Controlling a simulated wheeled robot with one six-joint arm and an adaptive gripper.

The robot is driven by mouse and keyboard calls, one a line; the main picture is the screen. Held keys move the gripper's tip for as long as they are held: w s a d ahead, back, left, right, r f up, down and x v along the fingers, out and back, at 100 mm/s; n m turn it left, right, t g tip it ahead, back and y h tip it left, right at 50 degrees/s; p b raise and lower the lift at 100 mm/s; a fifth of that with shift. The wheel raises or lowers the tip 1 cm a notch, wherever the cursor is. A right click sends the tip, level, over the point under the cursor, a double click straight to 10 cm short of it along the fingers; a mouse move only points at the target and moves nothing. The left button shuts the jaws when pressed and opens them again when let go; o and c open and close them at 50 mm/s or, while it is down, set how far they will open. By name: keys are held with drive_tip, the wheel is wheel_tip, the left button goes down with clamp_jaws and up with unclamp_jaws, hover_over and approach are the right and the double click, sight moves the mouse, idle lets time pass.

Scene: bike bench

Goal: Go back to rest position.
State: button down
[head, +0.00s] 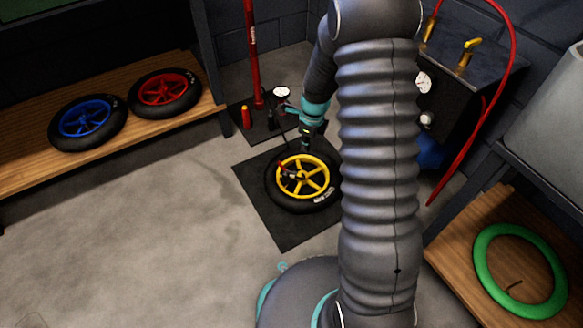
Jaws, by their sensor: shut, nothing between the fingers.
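My gripper (305,145) points down just above the far rim of the yellow-rimmed wheel (322,182). It is small and dark in this view, and it is shut with nothing held. The wheel lies flat on a black mat (262,200) on the floor. A small red and dark part (286,171) shows at the left of the wheel's hub. My own grey ribbed arm covers the middle right of the head view and hides the right edge of the wheel and mat.
A wooden bench (40,170) at left carries a blue wheel (87,121) and a red wheel (164,90). A red floor pump (254,60) stands behind the mat. A green ring (490,262) lies on a wooden shelf at right. A red hose (487,115) hangs there. Floor at left is clear.

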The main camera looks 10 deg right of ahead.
idle(0.6)
drive_tip(key=s+n+g, duration=0.2)
drive_tip(key=s+n, duration=0.3)
drive_tip(key=n, duration=0.4)
drive_tip(key=s+a+r+n+t+p, duration=0.1)
drive_tip(key=s+r+n, duration=0.4)
drive_tip(key=r, duration=0.7)
drive_tip(key=s+a+r+n+t+p, duration=0.1)
drive_tip(key=s+r+n+t+p, duration=0.2)
drive_tip(key=s+r, duration=0.7)
drive_tip(key=s+a+r+n+t+h+p, duration=0.1)
drive_tip(key=s+r+n+t+p, duration=0.2)
drive_tip(key=s+r+n, duration=0.4)
wheel_tip(320, 180, up, 8)
drive_tip(key=shift+s+r+n+p, duration=0.25)
drive_tip(key=shift+s+n+p, duration=0.15)
drive_tip(key=shift+s+p, duration=0.25)
